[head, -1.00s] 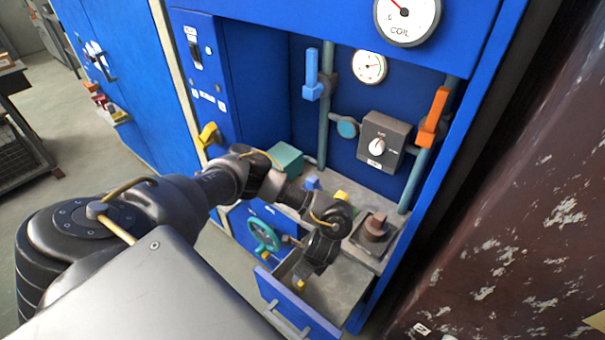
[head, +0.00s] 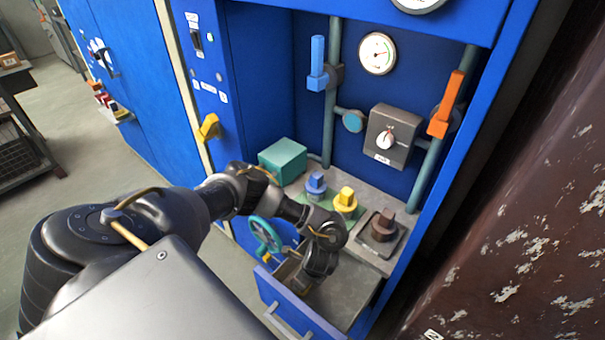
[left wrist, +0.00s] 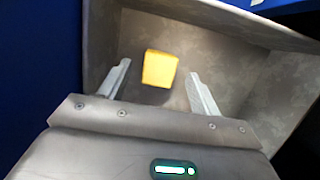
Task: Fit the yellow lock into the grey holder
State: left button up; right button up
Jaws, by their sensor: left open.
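A yellow block (left wrist: 160,70), which looks like the yellow lock, lies in the open grey-lined drawer in the left wrist view. My left gripper (left wrist: 160,80) is open, with its two fingers on either side of the block and apart from it. In the head view my left gripper (head: 300,270) reaches down into the drawer and hides the block. Another yellow piece (head: 345,200) stands on a green base on the shelf. I cannot tell which part is the grey holder. My right gripper is not in view.
The open drawer (head: 292,306) has a blue front. On the shelf above are a teal box (head: 283,160), a blue piece (head: 316,184) and a brown knob (head: 383,225) on a grey square plate. A teal handwheel (head: 263,234) is left of the drawer.

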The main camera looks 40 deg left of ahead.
pick_arm(q)
jog(key=b+x, duration=0.1)
jog(key=x, duration=0.3)
jog(key=shift+f, duration=0.2)
jog(key=shift+a+f, duration=0.1)
jog(key=shift+f, duration=0.35)
jog(key=shift+c, duration=0.7)
jog(key=c, duration=1)
jog(key=shift+c, duration=0.2)
jog(key=shift+r, duration=0.15)
